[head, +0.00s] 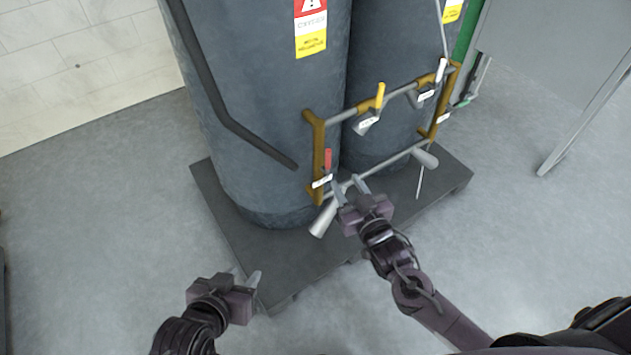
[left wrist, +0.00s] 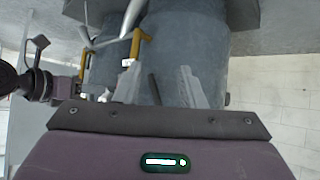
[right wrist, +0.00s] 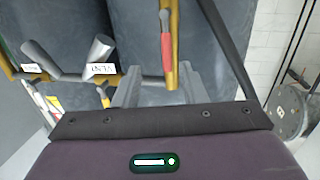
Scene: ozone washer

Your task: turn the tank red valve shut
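The red valve handle (head: 328,158) stands upright on the left end of the pipe frame in front of the grey tanks (head: 262,110). My right gripper (head: 349,184) is open, just below and to the right of the red handle in the head view. In the right wrist view the red handle (right wrist: 166,50) lines up with the gap between the open fingers (right wrist: 160,82), and no contact is visible. My left gripper (head: 246,277) is open and empty by the platform's front-left edge; its spread fingers also show in the left wrist view (left wrist: 158,84).
The frame also carries a yellow handle (head: 380,95) and a white handle (head: 441,70). Grey outlet cones (head: 323,219) project from its lower pipe. The tanks stand on a dark platform (head: 222,205). Open floor (head: 90,240) lies to the left.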

